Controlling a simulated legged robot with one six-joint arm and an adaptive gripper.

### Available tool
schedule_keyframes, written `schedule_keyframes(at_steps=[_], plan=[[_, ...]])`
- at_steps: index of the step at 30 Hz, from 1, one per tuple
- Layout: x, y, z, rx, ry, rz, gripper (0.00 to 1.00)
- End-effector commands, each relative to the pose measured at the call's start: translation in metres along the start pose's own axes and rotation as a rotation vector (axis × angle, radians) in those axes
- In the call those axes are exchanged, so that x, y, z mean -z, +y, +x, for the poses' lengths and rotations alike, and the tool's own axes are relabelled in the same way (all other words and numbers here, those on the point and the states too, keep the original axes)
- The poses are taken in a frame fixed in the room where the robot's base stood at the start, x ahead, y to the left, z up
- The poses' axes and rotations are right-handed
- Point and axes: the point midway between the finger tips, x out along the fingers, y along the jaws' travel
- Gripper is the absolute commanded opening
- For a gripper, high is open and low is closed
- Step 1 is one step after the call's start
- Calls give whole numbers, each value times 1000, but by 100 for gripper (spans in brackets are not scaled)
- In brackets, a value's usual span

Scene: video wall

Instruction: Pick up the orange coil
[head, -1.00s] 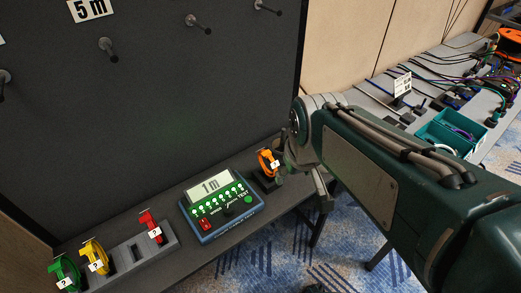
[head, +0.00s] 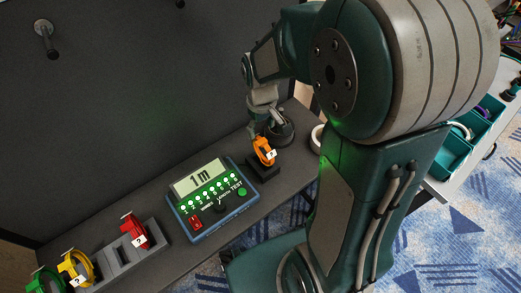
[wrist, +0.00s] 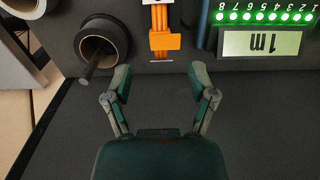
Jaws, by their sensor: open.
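The orange coil (head: 263,151) sits in a small black holder (head: 263,168) on the dark bench, right of the tester, with a white "?" tag. In the wrist view the orange coil (wrist: 160,28) is at top centre, beyond the fingertips. My gripper (wrist: 161,77) is open and empty, with its two fingers lined up either side of the coil's column in the picture and a gap to it. In the head view my gripper (head: 268,114) is just behind the coil; its fingertips are hard to make out there.
The blue tester (head: 212,196) reads "1 m". A black round cup (wrist: 103,42) stands close beside the coil; a white roll (head: 318,139) is further right. Red (head: 134,228), yellow (head: 75,267) and green (head: 45,283) coils stand at left. Teal bins (head: 455,146) are at right.

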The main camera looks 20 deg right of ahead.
Motion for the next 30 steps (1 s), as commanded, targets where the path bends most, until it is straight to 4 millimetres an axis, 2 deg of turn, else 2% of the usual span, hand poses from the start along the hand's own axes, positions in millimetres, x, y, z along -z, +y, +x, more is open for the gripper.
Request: schedule_keyframes(at_steps=[5,13,22,23,24,27,30], plan=[[-2,0,14,2,-1,1,73],[-7,-5,53,1,-2,1,73],[-6,-5,58,0,1,1,73],[-6,-5,58,0,1,1,60],[-6,-5,58,0,1,1,42],[-6,-5,58,0,1,1,0],[-6,-5,58,0,1,1,0]])
